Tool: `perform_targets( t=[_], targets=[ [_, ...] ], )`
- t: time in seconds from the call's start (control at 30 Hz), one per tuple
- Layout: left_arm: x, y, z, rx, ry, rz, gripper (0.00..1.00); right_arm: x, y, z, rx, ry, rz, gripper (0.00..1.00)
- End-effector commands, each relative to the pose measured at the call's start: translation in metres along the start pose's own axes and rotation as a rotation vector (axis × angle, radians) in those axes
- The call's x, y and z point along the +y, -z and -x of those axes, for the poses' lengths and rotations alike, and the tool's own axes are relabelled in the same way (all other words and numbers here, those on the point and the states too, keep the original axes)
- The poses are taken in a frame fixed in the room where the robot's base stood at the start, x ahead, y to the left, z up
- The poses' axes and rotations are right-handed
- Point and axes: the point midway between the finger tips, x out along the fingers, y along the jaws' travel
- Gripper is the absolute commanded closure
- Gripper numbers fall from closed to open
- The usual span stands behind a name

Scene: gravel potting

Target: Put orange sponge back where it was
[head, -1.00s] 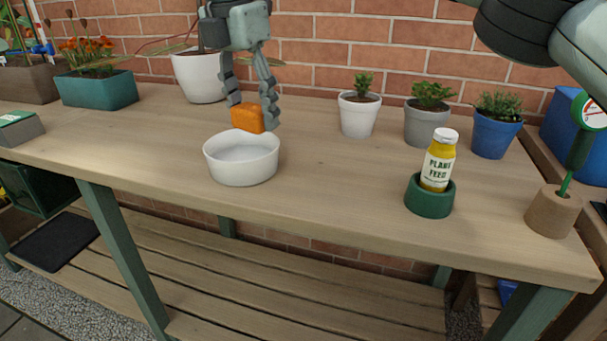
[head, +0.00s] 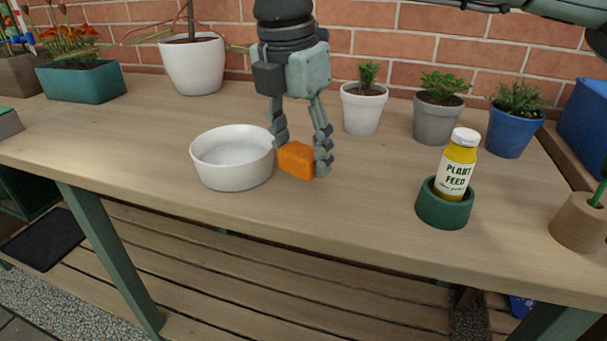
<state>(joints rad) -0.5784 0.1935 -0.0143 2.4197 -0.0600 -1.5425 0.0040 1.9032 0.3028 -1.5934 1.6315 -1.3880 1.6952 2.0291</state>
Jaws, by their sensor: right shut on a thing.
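The orange sponge (head: 297,160) is a small orange block between the fingers of my right gripper (head: 301,152). The gripper points down and is shut on it. The sponge is at the right side of the white bowl (head: 232,172), low over the wooden table; I cannot tell whether it touches the table. My left gripper is not in view.
A plant feed bottle (head: 457,166) stands in a green holder (head: 444,208) to the right. Small potted plants in a white pot (head: 362,112), a grey pot (head: 437,122) and a blue pot (head: 511,134) stand behind. The table (head: 360,190) between sponge and bottle is clear.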

Motion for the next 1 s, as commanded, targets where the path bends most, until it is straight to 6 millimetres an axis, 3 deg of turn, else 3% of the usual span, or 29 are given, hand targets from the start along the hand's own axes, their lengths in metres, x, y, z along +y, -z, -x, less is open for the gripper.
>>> perform_targets(
  t=[0.17,0.4,0.93,0.97,1.0],
  targets=[
    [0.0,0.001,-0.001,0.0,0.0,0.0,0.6,-0.005,0.002,-0.009,0.001,0.001,0.0,0.75],
    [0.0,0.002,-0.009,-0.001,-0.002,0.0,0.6,-0.004,0.007,-0.04,0.001,0.001,0.001,0.75],
    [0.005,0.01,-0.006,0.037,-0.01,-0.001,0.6,-0.004,0.007,-0.044,0.0,-0.001,0.001,0.75],
    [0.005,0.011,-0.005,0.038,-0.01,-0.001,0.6,-0.004,0.007,-0.044,0.0,-0.001,0.001,0.47],
    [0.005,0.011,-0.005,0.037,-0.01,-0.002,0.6,-0.004,0.007,-0.044,0.0,-0.001,0.001,0.42]
  ],
)
